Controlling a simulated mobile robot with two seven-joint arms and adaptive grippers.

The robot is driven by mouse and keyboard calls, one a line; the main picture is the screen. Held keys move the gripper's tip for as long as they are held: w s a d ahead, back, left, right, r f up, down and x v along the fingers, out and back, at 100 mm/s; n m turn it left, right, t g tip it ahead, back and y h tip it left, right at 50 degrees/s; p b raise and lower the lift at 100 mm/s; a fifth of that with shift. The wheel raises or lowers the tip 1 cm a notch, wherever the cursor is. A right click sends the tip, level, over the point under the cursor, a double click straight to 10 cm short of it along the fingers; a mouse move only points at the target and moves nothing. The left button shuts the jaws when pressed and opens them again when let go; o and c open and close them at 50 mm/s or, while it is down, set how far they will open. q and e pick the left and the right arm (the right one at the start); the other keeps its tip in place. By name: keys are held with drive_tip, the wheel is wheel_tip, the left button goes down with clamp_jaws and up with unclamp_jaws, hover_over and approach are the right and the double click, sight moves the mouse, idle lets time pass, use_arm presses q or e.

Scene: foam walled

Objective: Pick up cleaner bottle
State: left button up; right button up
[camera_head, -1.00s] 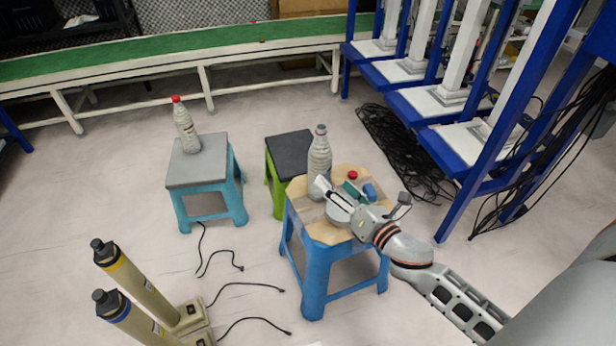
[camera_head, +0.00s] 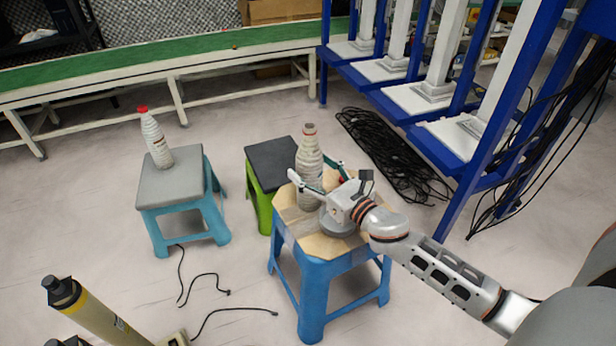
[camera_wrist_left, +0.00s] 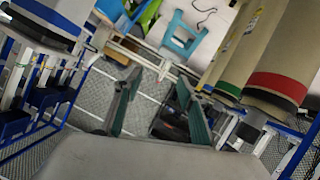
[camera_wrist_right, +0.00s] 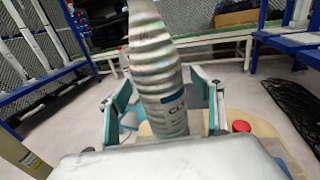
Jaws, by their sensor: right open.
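My right gripper (camera_head: 315,178) is open, with a finger on either side of the bottle's middle. My left gripper (camera_wrist_left: 157,105) is open and empty in the left wrist view, away from the stools. A second bottle with a red cap (camera_head: 155,142) stands on a grey-topped stool (camera_head: 172,187).
A small red object (camera_wrist_right: 241,126) lies on the wooden top beside the bottle. A black-topped green stool (camera_head: 270,160) stands just behind. Blue racks (camera_head: 440,110) and piled black cables (camera_head: 390,150) are at right. Yellowish posts (camera_head: 90,310) stand at front left.

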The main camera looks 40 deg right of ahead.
drive_tip(key=shift+w, duration=0.75)
drive_tip(key=c, duration=1.4)
drive_tip(key=shift+r, duration=0.1)
drive_tip(key=shift+c, duration=0.2)
drive_tip(key=shift+a+r, duration=0.1)
